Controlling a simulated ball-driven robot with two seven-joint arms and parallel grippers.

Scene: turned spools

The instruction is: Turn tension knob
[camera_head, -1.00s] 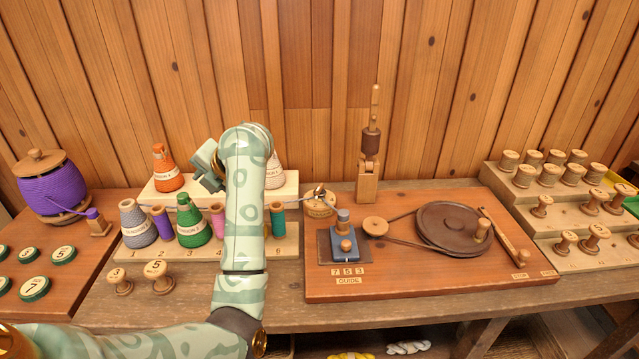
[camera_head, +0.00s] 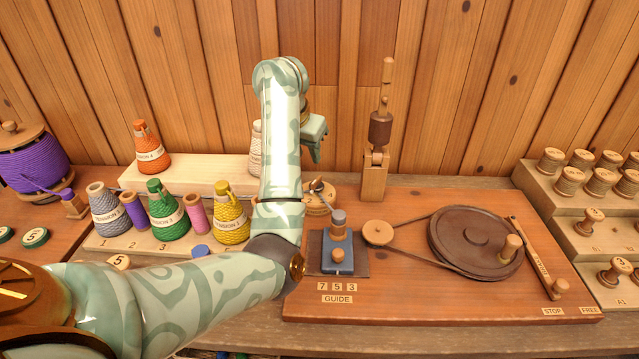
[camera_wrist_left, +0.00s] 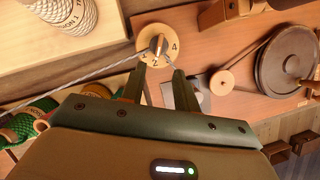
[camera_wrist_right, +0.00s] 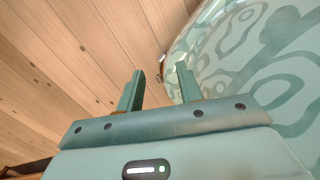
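My left gripper (camera_head: 316,158) is above and behind the dial in the head view. Its fingers (camera_wrist_left: 159,80) are open and empty, just short of the dial in the left wrist view. My right gripper (camera_wrist_right: 160,76) is open and empty, facing the plank wall.
A blue guide block (camera_head: 337,258) stands just in front of the dial, with a pulley (camera_head: 378,232) and large dark wheel (camera_head: 462,240) to the right. A wooden post (camera_head: 374,178) rises behind. Yarn cones, such as a yellow one (camera_head: 229,222), stand left, partly behind my arm.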

